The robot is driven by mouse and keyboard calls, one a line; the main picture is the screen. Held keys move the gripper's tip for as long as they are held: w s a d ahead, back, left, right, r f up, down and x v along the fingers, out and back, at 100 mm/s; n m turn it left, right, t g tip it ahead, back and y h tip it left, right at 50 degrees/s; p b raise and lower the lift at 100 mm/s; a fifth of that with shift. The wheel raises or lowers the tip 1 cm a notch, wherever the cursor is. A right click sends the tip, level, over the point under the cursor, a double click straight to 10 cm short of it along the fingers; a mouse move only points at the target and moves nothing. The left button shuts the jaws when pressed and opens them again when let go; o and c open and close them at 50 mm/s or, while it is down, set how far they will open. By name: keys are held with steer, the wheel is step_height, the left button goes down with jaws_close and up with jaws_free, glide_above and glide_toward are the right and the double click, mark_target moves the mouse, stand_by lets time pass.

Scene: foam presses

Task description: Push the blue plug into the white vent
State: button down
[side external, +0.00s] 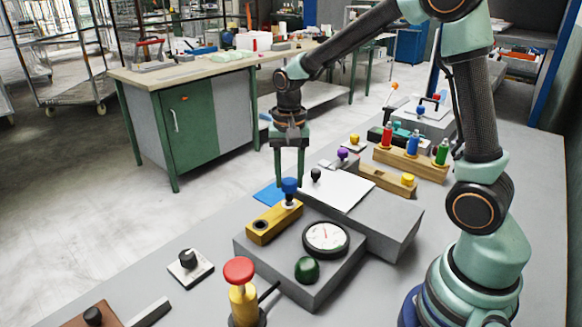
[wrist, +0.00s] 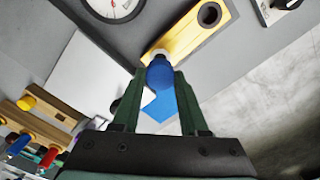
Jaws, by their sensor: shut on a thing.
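The blue plug (side external: 290,186) stands upright over the far end of a wooden block (side external: 267,227). It also shows in the wrist view (wrist: 160,73), between my fingers. My gripper (side external: 289,182) points down and is shut on the plug; its green fingers (wrist: 161,100) flank it in the wrist view. A small pale collar (side external: 290,202), perhaps the white vent, shows just under the plug at the block's end. The plug and my fingers mostly hide it, and I cannot tell how deep the plug sits.
The block's other end has an open dark hole (side external: 260,225). A round gauge (side external: 326,238) and a green dome button (side external: 307,270) sit on the same grey housing. A red-topped yellow post (side external: 240,285) stands in front. Coloured bottles in a wooden rack (side external: 411,161) stand behind right.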

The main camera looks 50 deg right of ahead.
mark_target(289, 180)
steer(key=shift+f, duration=1.95)
steer(key=shift+c, duration=1.8)
jaws_free()
steer(key=shift+r, duration=0.15)
step_height(289, 180, up, 12)
steer(key=shift+f, duration=0.1)
steer(key=s+a+r+n+t, duration=0.2)
steer(key=s+n+t, duration=0.3)
steer(key=s+n, duration=0.4)
steer(key=shift+s+a+r+n+t, duration=0.2)
steer(key=shift+s+r+n+t, duration=0.15)
steer(key=shift+s, duration=0.7)
